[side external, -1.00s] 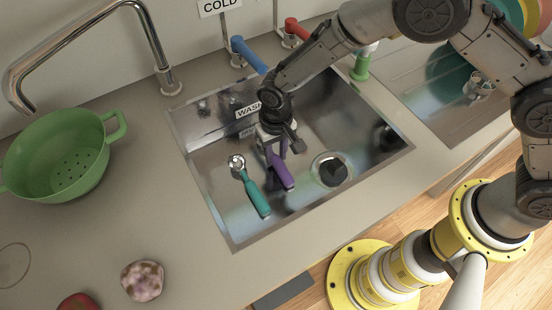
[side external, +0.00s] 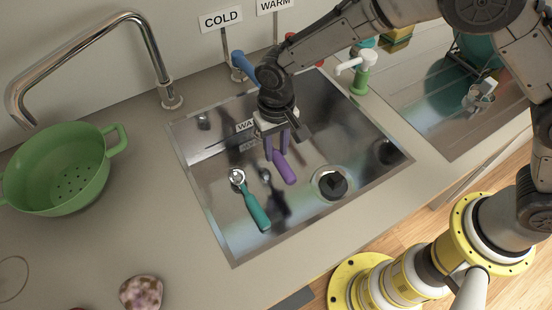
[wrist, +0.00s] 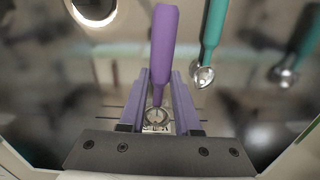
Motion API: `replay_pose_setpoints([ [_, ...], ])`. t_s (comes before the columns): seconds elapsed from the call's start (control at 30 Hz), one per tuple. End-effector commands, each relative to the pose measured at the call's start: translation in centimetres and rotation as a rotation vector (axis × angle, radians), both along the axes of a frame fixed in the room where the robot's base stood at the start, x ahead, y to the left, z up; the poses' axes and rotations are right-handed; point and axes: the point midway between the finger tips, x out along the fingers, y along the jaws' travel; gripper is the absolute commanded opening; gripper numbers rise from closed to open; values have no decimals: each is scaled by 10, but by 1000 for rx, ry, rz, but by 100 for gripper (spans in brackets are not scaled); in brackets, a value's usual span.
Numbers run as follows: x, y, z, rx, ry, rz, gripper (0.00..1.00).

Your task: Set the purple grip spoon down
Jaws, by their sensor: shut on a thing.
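My gripper (side external: 276,156) is over the sink, its purple fingers shut on the purple grip spoon (side external: 285,168). In the wrist view, my gripper (wrist: 160,90) has the spoon between its fingers. The spoon's purple handle (wrist: 163,48) sticks out past them, and its metal bowl lies back toward the palm. The spoon appears held above the sink floor; the exact gap is hard to judge. A teal-handled spoon (side external: 256,211) lies on the sink floor to the left, and also shows in the wrist view (wrist: 212,30).
The steel sink (side external: 215,215) has a black drain (side external: 330,183) right of the spoons. A green colander (side external: 55,175) stands on the counter at left, below a chrome faucet (side external: 150,50). A mottled round item (side external: 141,293) lies near the front. Sink floor between teal spoon and drain is clear.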

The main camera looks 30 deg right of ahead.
Motion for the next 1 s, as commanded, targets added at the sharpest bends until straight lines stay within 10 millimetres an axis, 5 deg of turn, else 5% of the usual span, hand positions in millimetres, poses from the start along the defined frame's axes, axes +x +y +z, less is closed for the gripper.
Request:
replay_pose_setpoints([
  [0.4, -2, -1, 21, 0, 0, 49, 0],
  [0.57, -30, -21, 18, 0, 0, 206, 0],
  [1.0, -101, -167, 119, 2, -8, 391, 0],
])
